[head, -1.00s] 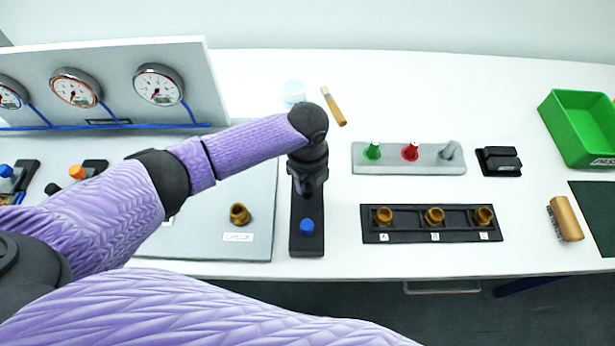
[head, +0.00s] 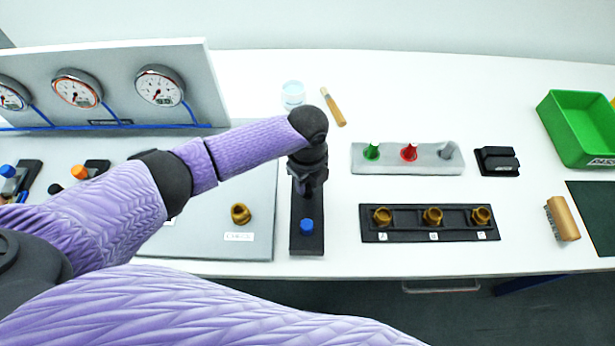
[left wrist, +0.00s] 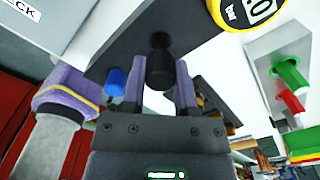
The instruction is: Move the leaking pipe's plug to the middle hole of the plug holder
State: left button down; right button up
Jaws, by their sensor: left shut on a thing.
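My left gripper (head: 308,186) points down over the far part of a long black block (head: 307,217) with a blue knob (head: 306,226) at its near end. In the left wrist view the gripper (left wrist: 155,80) is shut on a dark round knob (left wrist: 159,67) that stands against that block. The blue knob (left wrist: 115,82) is beside the left finger. A black rack (head: 407,222) with several labelled places holds brass fittings, one in the middle (head: 432,216). A grey holder (head: 430,165) carries a green piece (head: 371,151), a red piece (head: 409,152) and a grey stub (head: 448,149). I cannot tell which pipe leaks.
A panel with dial gauges (head: 160,86) stands at the back left. A grey plate (head: 260,240) with a brass fitting (head: 240,213) lies left of the block. A green bin (head: 577,130), a brush (head: 562,219) and a black item (head: 498,160) are at the right.

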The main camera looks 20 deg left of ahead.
jog(key=shift+a+r, duration=0.1)
jog(key=shift+a, duration=0.15)
jog(key=shift+a+r, duration=0.1)
jog(key=shift+a, duration=0.1)
pick_arm(q)
jog(key=shift+f, duration=0.25)
pick_arm(e)
jog(key=shift+f, duration=0.2)
pick_arm(q)
jog(key=shift+f, duration=0.15)
pick_arm(e)
jog(key=shift+d+f, duration=0.1)
pick_arm(q)
jog(key=shift+f, duration=0.3)
jog(key=shift+f+b, duration=0.1)
jog(key=shift+b, duration=0.25)
pick_arm(e)
jog(key=shift+d+f, duration=0.25)
jog(key=shift+d, duration=0.1)
pick_arm(q)
jog(key=shift+f+b, duration=0.4)
jog(key=shift+f, duration=0.25)
pick_arm(e)
jog(key=shift+a+f, duration=0.35)
jog(key=shift+f, duration=0.05)
